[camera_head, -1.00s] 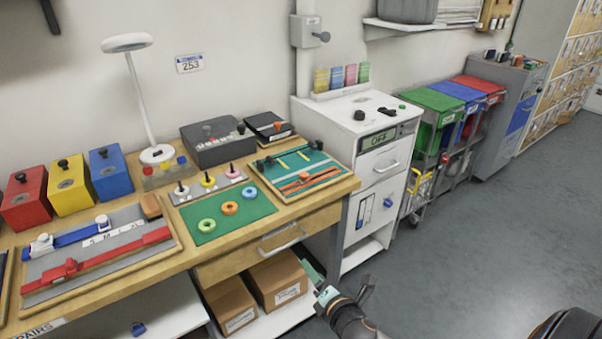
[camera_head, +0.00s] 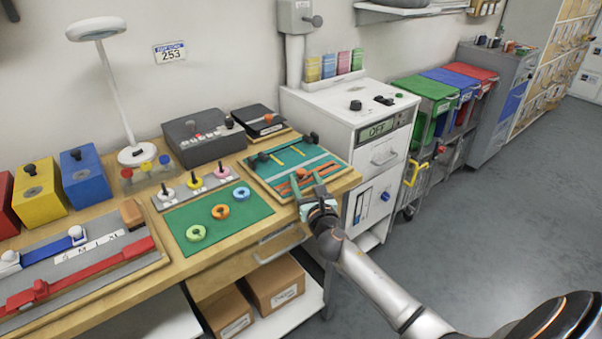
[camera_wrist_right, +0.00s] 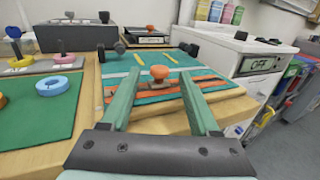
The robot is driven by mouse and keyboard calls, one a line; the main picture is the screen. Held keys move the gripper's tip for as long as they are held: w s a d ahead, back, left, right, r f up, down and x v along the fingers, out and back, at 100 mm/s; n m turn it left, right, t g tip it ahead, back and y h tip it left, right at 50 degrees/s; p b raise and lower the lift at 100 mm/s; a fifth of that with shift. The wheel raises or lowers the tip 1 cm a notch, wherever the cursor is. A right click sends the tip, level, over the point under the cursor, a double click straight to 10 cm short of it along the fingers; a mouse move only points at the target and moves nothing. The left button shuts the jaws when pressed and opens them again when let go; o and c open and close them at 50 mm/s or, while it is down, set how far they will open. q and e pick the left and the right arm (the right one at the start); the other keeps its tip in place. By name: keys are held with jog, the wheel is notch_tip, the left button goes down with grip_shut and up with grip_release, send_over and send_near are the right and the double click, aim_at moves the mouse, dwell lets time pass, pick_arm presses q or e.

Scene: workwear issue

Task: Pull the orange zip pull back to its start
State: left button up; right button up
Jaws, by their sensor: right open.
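The orange zip pull (camera_wrist_right: 160,72) is a round-topped knob on an orange strip of the teal zip board (camera_wrist_right: 152,57). In the head view the pull (camera_head: 302,173) is small, near the front of the board (camera_head: 270,172), partly crowded by my fingers. My right gripper (camera_head: 307,183) is open and empty at the board's front edge. In the right wrist view its two green fingers (camera_wrist_right: 160,78) stand apart, with the pull showing between their tips. I cannot tell whether either finger touches it. My left gripper is not in view.
Dark knobs (camera_head: 314,138) stand at the board's back edge. A green mat (camera_head: 240,222) with coloured rings lies left of the board. A white cabinet (camera_head: 340,108) stands close on the right. The floor (camera_head: 480,220) to the right is clear.

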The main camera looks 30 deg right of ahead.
aim_at(302, 174)
jog(key=shift+x, duration=2.15)
grip_shut()
